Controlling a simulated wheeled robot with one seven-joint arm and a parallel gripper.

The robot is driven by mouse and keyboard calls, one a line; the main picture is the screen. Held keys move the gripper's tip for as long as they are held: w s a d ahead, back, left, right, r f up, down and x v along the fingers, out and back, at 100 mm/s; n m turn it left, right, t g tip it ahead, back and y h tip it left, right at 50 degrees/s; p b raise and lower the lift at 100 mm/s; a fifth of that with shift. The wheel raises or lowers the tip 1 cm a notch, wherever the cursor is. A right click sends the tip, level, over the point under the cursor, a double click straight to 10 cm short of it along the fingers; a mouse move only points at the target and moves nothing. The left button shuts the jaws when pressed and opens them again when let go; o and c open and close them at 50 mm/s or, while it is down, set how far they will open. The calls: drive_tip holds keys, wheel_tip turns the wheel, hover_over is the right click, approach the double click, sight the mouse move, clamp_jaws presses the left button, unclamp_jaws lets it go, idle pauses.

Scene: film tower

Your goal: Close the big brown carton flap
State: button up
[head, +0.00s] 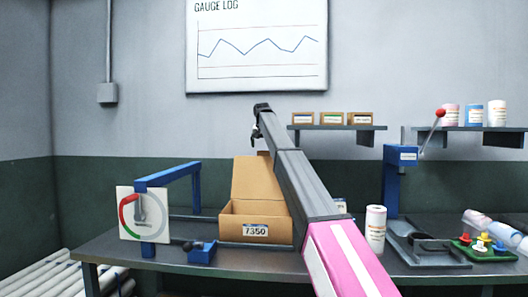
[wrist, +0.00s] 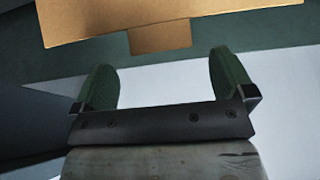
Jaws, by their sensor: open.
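The brown carton (head: 240,227) stands on the workbench with a label reading 7350 on its front. Its big flap (head: 258,179) stands raised at the back, leaning slightly back. My arm crosses in front of the carton's right side and hides part of it. My gripper (head: 259,122) is above the flap's top edge, near the wall. In the wrist view my gripper (wrist: 163,85) has its two green fingers apart with nothing between them. A brown cardboard panel with a small tab, looking like the flap (wrist: 160,22), lies beyond the fingertips, apart from them.
A blue-framed gauge stand (head: 141,213) is left of the carton, with a small blue block (head: 201,251) in front. A white canister (head: 375,228) and blue lever press (head: 401,155) are to the right. A shelf with small boxes (head: 333,118) hangs behind my arm.

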sight(264, 152)
drive_tip(key=shift+x, duration=1.9)
